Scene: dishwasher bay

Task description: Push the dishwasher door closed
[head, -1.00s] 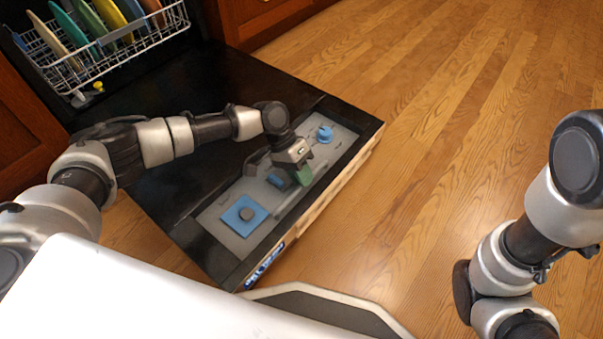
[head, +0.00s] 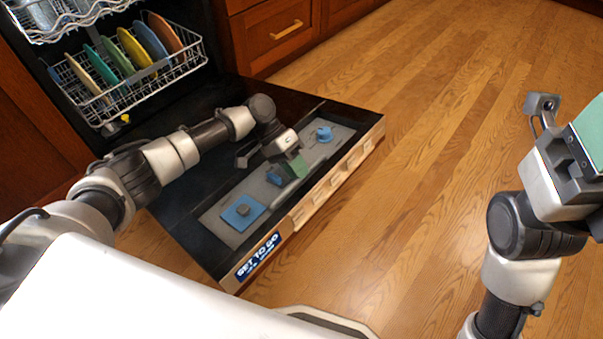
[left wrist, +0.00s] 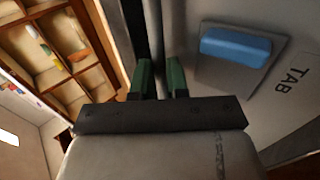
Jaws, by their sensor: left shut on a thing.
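The dishwasher door (head: 178,233) is folded down in front of the machine, low over the floor, its black inner face up. A grey panel on it carries blue dispenser parts (head: 243,212). My right gripper (head: 575,145) is at the right picture edge, partly cut off, away from the door.
A lower rack (head: 150,85) with several coloured plates stands inside the machine, with part of an upper rack (head: 70,25) above it. Wooden cabinets (head: 275,30) flank the opening. The wood floor (head: 440,150) right of the door is clear.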

